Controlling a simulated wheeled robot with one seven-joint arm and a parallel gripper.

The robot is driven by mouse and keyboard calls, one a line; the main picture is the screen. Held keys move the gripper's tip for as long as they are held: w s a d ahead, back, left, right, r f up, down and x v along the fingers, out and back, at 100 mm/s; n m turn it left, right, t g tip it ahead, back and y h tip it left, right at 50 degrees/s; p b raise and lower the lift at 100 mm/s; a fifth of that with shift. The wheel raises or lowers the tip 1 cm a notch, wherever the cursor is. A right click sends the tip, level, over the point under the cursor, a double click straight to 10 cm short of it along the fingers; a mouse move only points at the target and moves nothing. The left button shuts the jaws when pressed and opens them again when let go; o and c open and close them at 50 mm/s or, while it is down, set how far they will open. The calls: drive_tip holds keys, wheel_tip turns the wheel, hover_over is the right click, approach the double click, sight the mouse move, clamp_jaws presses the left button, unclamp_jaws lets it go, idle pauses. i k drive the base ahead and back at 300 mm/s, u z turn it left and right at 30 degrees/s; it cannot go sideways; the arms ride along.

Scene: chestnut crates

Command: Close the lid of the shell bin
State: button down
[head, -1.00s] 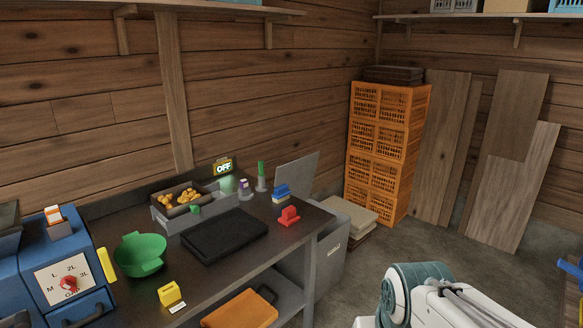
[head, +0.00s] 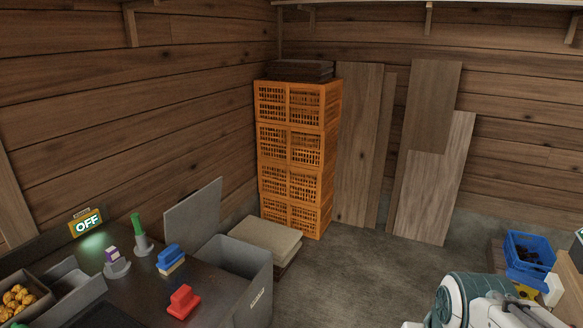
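The shell bin (head: 258,299) is a grey box with a small label on its front, standing at the right end of the dark workbench. Its lid (head: 193,217) is a flat grey panel standing up and leaning back on the far side, so the bin is open at the top. The bin's inside shows only in part. Part of my white and teal arm is at the bottom right, apart from the bin. My gripper is not in view.
Orange crates (head: 290,160) and folded sacks (head: 264,243) stand behind the bin. The floor (head: 360,280) right of it is clear.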

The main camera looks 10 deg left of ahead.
sight(191, 223)
drive_tip(key=z, duration=0.15)
drive_tip(key=i, duration=1.55)
drive_tip(key=u, duration=0.65)
drive_tip(key=i, duration=1)
drive_tip(key=u, duration=1.45)
drive_tip(key=i, duration=0.6)
drive_tip(key=u, duration=0.5)
